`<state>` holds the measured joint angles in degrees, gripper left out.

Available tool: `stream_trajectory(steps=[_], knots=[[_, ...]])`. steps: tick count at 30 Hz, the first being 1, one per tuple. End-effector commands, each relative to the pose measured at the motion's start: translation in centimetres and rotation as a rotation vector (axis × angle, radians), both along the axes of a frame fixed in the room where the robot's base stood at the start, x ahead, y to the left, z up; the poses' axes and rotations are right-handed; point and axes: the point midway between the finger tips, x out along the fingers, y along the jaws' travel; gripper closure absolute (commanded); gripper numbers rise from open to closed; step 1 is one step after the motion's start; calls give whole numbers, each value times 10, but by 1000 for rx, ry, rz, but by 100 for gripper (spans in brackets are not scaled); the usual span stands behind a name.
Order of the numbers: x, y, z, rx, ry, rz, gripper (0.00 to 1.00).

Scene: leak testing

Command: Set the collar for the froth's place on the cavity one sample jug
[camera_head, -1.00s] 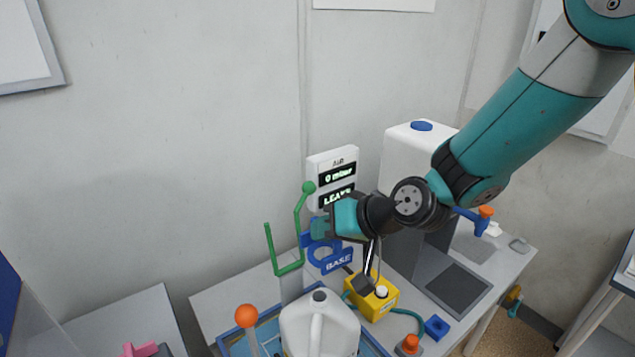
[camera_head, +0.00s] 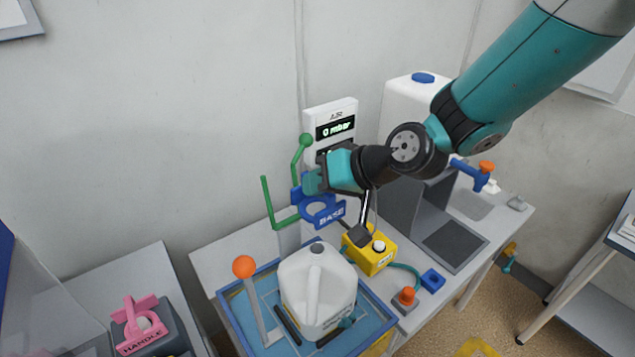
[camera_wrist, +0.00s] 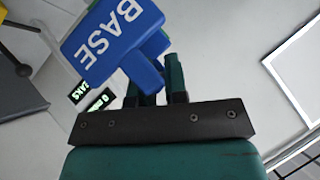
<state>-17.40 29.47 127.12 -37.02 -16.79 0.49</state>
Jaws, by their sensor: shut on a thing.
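My gripper (camera_head: 312,183) is shut on a blue collar (camera_head: 322,211) with a ring and a tab marked "BASE". It holds the collar in the air. The collar also shows in the wrist view (camera_wrist: 105,40), where its ring is mostly out of sight. A white jug (camera_head: 325,290) with a handle and a cap on top stands upright in a blue-rimmed tank (camera_head: 235,325). The collar is above and behind the jug in the picture, apart from it. No collar shows on the jug.
A green forked bracket (camera_head: 270,205) stands close left of my gripper. An orange-balled lever (camera_head: 244,267) rises beside the jug. A yellow unit (camera_head: 370,255), orange button (camera_head: 407,296) and white air display (camera_head: 330,118) are nearby. A pink "HANDLE" collar (camera_head: 138,325) sits on the left table.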

Motion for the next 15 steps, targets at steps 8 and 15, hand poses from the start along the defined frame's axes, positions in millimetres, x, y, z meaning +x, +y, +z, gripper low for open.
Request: stream_trajectory(steps=[8,15], knots=[[0,0,-36,0,0,0,100],[0,0,-61,0,1,1,100]])
